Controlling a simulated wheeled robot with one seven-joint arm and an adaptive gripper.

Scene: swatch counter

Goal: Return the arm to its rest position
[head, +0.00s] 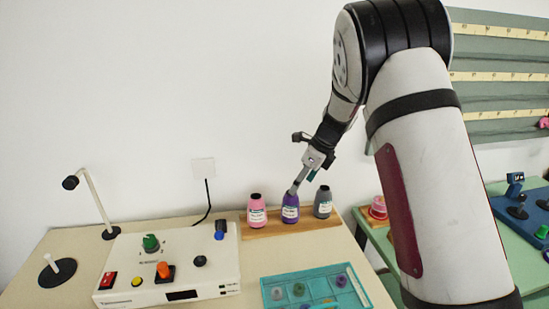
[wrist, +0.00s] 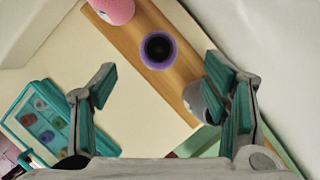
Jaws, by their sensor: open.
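My arm rises on the right of the head view and bends down to my gripper (head: 306,177) just above the purple bottle (head: 290,209). In the wrist view my gripper (wrist: 168,95) has its two fingers wide apart with nothing between the pads. The purple bottle (wrist: 158,51) shows there from above, beyond the fingertips, standing on the wooden board (wrist: 150,22). The pink bottle (head: 257,211) and the grey bottle (head: 323,202) stand on either side of it. The grey bottle (wrist: 196,100) appears close to the right finger in the wrist view; I cannot tell whether they touch.
A teal tray (head: 268,303) with several small coloured pieces lies in front of the board. A white control box (head: 150,272) with knobs and a thin lamp stand (head: 98,200) are at left. A green table (head: 525,265) with more items is at right. The wall is close behind.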

